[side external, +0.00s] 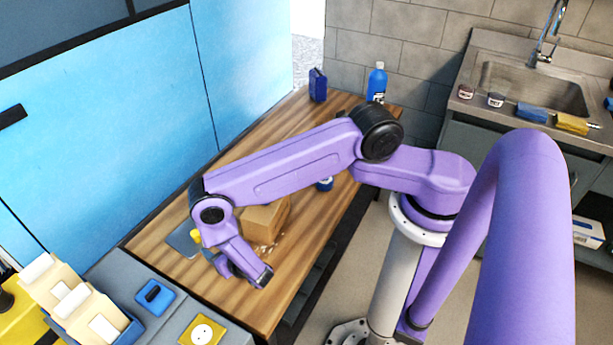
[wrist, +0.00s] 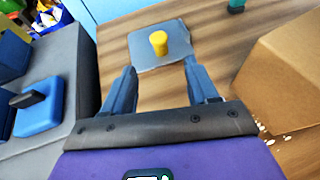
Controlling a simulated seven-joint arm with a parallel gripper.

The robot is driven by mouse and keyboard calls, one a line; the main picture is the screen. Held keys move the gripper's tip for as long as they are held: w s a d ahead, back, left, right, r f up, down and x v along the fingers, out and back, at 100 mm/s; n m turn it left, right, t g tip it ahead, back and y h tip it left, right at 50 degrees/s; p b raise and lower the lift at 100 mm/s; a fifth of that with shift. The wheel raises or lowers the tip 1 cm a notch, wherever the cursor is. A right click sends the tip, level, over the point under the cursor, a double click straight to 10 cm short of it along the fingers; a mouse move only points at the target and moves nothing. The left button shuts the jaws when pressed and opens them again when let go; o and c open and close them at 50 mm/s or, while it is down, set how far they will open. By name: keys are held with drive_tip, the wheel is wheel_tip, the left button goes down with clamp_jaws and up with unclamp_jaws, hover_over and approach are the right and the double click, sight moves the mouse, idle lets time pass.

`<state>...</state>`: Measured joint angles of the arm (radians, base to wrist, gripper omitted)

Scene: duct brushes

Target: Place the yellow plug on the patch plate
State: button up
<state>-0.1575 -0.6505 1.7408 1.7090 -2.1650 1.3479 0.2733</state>
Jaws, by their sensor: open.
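The yellow plug (wrist: 159,42) is a short cylinder standing upright on the flat grey-blue patch plate (wrist: 174,60) in the wrist view. In the side view the plug (side external: 196,236) shows only partly, beside my arm, and part of the plate (side external: 180,241) is hidden too. The plate lies on the wooden bench. My gripper (wrist: 160,68) is open and empty. Its two fingers point toward the plate, one on each side of the plug's line, and the plug appears beyond the fingertips, apart from them.
A cardboard box (wrist: 290,75) stands on the bench right of my gripper; it shows in the side view too (side external: 262,222). A grey unit with a blue switch (wrist: 40,112) is at left. A blue bottle (side external: 377,82) stands at the bench's far end.

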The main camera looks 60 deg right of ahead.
wheel_tip(320, 180, up, 14)
drive_tip(key=w+d+m+g+h, duration=0.1)
drive_tip(key=w+d+m+h, duration=0.1)
drive_tip(key=m+h, duration=0.35)
drive_tip(key=s+d+r+m+g, duration=0.3)
drive_tip(key=s+r+m+g, duration=0.15)
drive_tip(key=r+m, duration=0.4)
drive_tip(key=s+d+r+m+g+y, duration=0.1)
drive_tip(key=s+r+m+g+y, duration=0.1)
drive_tip(key=s, duration=0.7)
drive_tip(key=s+d+r+m+g+y, duration=0.1)
drive_tip(key=s+r+m+g+y, duration=0.1)
drive_tip(key=s+r, duration=0.5)
drive_tip(key=s+d+r+m+g+y, duration=0.1)
drive_tip(key=s+r+y, duration=0.4)
drive_tip(key=s, duration=0.6)
drive_tip(key=shift+s+d+m+g, duration=0.35)
drive_tip(key=shift+m+g, duration=0.45)
drive_tip(key=shift+g, duration=0.45)
